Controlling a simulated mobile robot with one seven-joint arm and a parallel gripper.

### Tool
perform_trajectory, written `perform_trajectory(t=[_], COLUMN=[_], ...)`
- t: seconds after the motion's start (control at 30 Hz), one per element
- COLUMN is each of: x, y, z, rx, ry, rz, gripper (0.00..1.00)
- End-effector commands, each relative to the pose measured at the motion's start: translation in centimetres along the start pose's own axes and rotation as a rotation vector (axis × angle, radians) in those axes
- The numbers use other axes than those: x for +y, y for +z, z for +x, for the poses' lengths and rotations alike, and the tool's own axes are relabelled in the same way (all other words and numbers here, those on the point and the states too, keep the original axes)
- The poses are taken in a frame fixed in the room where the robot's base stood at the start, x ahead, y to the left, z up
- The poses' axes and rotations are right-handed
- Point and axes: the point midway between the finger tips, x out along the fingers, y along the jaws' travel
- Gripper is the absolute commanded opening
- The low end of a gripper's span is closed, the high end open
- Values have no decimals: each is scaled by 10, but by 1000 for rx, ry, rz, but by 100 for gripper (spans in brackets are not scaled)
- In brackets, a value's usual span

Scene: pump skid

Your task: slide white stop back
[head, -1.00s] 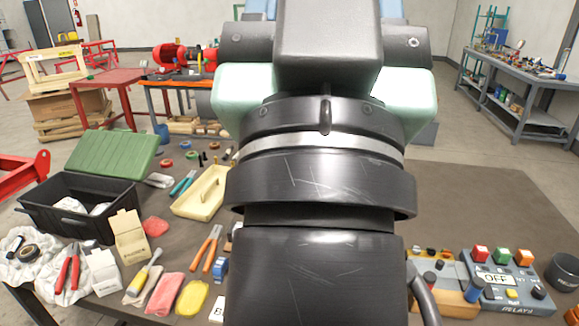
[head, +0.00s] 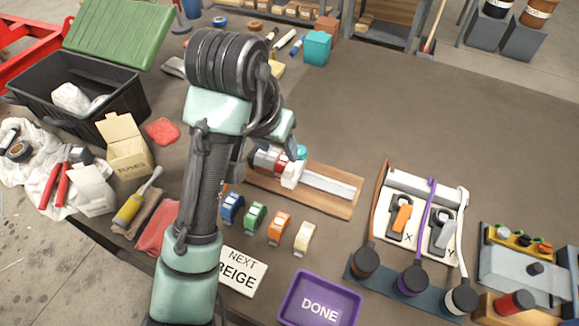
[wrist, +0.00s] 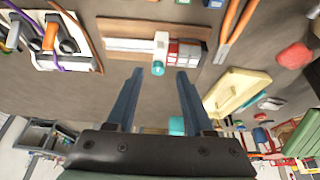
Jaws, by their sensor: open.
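The white stop (head: 291,175) sits on a pale rail (head: 325,184) fixed to a wooden board (head: 343,206), with a teal knob (head: 300,152) at its side. Red and grey blocks (head: 268,158) lie on the rail directly left of the stop. In the wrist view the white stop (wrist: 161,45) and its teal knob (wrist: 158,68) show, with the blocks (wrist: 186,52) to the right. My gripper (wrist: 161,72) is open and empty, its fingertips spread either side of the knob in that picture. Contact cannot be told. In the head view my arm hides most of the gripper.
Several coloured tape rolls (head: 278,228), a card reading BEIGE (head: 241,272) and a purple DONE tray (head: 318,299) lie in front of the board. A white panel with levers (head: 417,222) stands to its right. The table behind the board is largely clear.

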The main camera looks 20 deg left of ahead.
Motion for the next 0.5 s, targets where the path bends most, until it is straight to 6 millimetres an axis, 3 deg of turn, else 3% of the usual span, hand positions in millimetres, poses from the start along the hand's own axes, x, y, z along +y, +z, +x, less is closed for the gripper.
perform_trajectory(t=[0.1, 0.5], x=[2, 1], y=[2, 1], z=[22, 76], rx=[1, 5], ry=[2, 1], rz=[0, 0], gripper=[52, 52])
